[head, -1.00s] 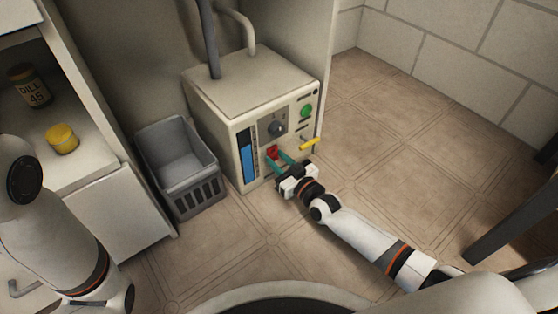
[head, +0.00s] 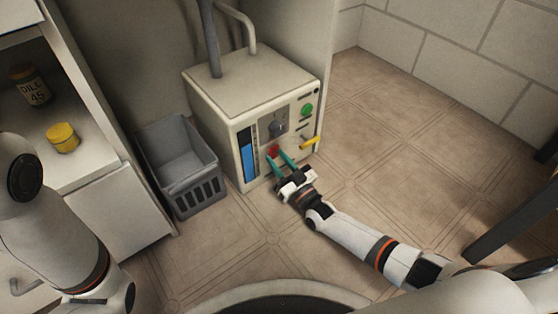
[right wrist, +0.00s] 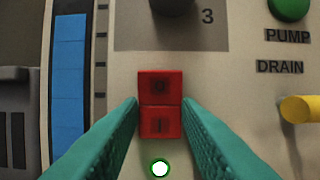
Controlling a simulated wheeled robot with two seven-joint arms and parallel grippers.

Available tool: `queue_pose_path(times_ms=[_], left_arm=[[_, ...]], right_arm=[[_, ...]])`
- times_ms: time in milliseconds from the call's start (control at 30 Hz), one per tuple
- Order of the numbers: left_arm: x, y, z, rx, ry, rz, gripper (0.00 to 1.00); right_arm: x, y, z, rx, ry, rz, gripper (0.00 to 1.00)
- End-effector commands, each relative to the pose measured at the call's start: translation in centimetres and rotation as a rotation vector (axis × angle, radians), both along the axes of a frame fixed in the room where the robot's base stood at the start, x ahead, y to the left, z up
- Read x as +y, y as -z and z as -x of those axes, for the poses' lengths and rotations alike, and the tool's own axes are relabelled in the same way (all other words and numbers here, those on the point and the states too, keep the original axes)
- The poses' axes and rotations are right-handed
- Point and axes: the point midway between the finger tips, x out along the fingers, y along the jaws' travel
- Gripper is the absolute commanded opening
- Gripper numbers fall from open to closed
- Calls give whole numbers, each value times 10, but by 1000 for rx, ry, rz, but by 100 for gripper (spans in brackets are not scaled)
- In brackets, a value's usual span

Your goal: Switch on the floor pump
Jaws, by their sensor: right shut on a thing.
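The floor pump (head: 250,88) is a beige box against the back wall, with pipes on top. Its front panel holds a red rocker switch (head: 273,150), marked O above and I below in the right wrist view (right wrist: 160,104). Below the switch is a small lamp (right wrist: 160,168), glowing white with a green ring. A round green button (head: 307,111) sits above the word PUMP. My right gripper (head: 281,159) has its teal fingers on both sides of the red switch, touching its edges. My left gripper is out of view; only its arm shows at the left.
A yellow handle (head: 310,143) sticks out at the panel's right, near DRAIN. A grey dial (head: 277,127) is above the switch, a blue gauge (head: 248,153) left of it. A grey basket (head: 180,167) stands left of the pump. Tiled floor (head: 375,140) to the right is clear.

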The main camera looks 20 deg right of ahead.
Motion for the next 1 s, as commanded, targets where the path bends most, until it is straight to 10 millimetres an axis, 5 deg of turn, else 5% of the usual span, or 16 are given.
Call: queue_pose_path(times_ms=[33, 67, 167, 567, 1000], left_arm=[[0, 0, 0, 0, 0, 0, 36], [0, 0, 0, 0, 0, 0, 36], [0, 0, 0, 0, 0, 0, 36], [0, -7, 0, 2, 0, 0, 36], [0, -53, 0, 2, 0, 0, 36]], right_arm=[[-1, 1, 0, 2, 1, 0, 8], [-1, 1, 0, 2, 1, 0, 36], [0, 1, 0, 2, 1, 0, 52], [-3, 1, 8, 5, 1, 1, 53], [-31, 21, 86, 6, 1, 2, 53]])
